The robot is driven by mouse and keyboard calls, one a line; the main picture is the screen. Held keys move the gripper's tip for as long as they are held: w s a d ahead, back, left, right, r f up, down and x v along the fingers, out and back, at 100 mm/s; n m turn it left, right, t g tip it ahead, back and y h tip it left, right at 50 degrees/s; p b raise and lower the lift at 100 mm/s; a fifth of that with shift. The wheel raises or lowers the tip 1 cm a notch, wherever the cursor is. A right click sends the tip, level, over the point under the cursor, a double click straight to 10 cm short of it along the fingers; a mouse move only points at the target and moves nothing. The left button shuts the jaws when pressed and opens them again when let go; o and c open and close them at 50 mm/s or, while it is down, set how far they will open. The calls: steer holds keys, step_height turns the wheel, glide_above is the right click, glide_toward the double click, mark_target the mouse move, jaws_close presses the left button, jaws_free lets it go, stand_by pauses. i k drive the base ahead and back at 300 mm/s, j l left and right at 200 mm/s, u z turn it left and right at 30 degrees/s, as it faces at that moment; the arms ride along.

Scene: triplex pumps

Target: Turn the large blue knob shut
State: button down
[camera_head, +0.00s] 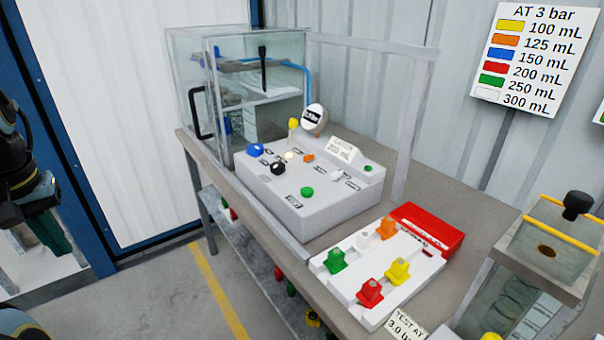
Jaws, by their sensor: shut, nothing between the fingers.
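The large blue knob (255,150) sits at the far left corner of the top of a pale control box (310,215) on the workbench. It is close to the glass tank, and its exact turn position is too small to read. A black knob (278,168) is just right of and nearer than it. Dark arm parts of mine show at the left picture edge, well apart from the box. I cannot make out my gripper's fingertips there.
A glass tank (225,95) with a black handle stands behind the box. A white tray (345,287) with coloured pieces, a red bin (448,238) and a clear container (520,285) are to the right. A volume chart (530,55) is behind. Floor is free left of the bench.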

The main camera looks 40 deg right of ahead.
mark_target(255, 149)
steer(key=i+l, duration=0.15)
steer(key=i, duration=0.2)
steer(key=i+l, duration=0.15)
steer(key=i, duration=0.2)
steer(key=i+l, duration=0.15)
steer(key=i, duration=0.2)
